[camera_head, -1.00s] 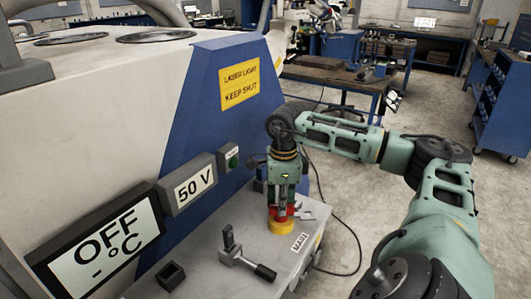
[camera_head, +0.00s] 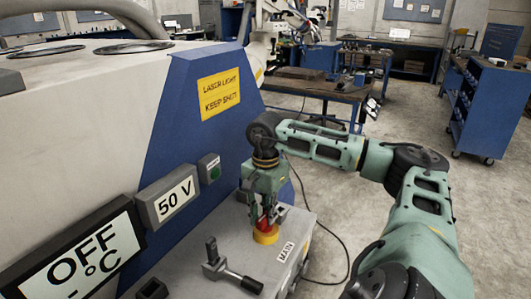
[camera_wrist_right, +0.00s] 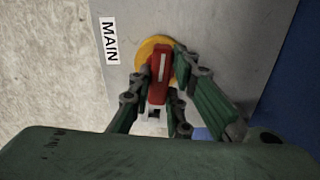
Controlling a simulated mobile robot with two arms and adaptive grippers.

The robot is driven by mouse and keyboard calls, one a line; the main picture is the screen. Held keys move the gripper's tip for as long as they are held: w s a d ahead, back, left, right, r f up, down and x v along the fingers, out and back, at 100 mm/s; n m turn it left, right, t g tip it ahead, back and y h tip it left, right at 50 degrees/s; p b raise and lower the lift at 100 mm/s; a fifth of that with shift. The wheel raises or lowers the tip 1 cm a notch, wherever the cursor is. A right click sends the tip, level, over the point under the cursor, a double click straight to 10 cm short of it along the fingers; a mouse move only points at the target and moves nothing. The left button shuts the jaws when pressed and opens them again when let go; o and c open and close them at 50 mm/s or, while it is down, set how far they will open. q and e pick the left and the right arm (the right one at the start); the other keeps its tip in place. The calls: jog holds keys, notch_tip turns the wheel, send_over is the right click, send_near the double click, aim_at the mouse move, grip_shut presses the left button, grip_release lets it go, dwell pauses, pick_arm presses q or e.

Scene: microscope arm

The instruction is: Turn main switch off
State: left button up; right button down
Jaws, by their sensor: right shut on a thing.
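The main switch has a red handle (camera_head: 266,224) on a round yellow base (camera_head: 266,238), on top of the grey box beside the "MAIN" label (camera_head: 286,250). My right gripper (camera_head: 265,213) points down over it, shut on the red handle. In the right wrist view, the red handle (camera_wrist_right: 160,82) lies between the fingers of my right gripper (camera_wrist_right: 164,70), with the yellow base (camera_wrist_right: 146,48) behind it. The fingers partly hide the handle and base. My left gripper is not in view.
A lever with a black grip (camera_head: 236,278) lies on the box left of the switch. The blue and white machine (camera_head: 185,130) rises behind, with a "50 V" display (camera_head: 168,202) and an "OFF" display (camera_head: 85,255). A cable runs over the floor at right.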

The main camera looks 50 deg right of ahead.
aim_at(266, 214)
jog(key=shift+r+n, duration=0.1)
jog(key=shift+n, duration=0.5)
jog(key=c, duration=1.6)
grip_release()
jog(key=shift+c, duration=0.2)
notch_tip(266, 214, up, 12)
